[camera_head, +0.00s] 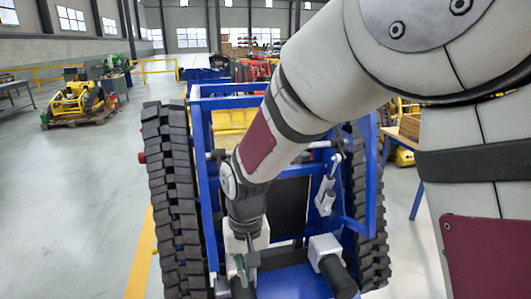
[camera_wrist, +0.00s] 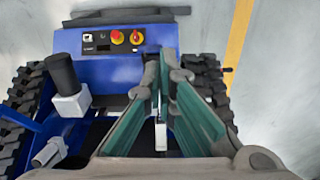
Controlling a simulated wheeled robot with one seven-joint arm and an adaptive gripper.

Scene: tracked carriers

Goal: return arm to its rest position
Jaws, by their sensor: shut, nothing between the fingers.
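My arm reaches down from the upper right in the head view, over a blue tracked carrier (camera_head: 206,130). My gripper (camera_head: 245,270) is at the low end of the arm, near the carrier's near end, between its two black tracks. In the wrist view my gripper (camera_wrist: 160,68) shows two green-padded fingers, their tips close together with nothing held between them. Beyond the tips is the carrier's blue control panel (camera_wrist: 85,65), with a red knob (camera_wrist: 137,37) and a yellow-and-red button (camera_wrist: 117,37). I cannot tell how far the fingertips are from the panel.
A white block with a black grip (camera_head: 328,252) stands right of my gripper. The left track (camera_head: 170,190) and a yellow floor line (camera_head: 142,255) lie to the left. Open floor (camera_head: 70,190) stretches farther left. A yellow machine (camera_head: 78,103) sits on a pallet there.

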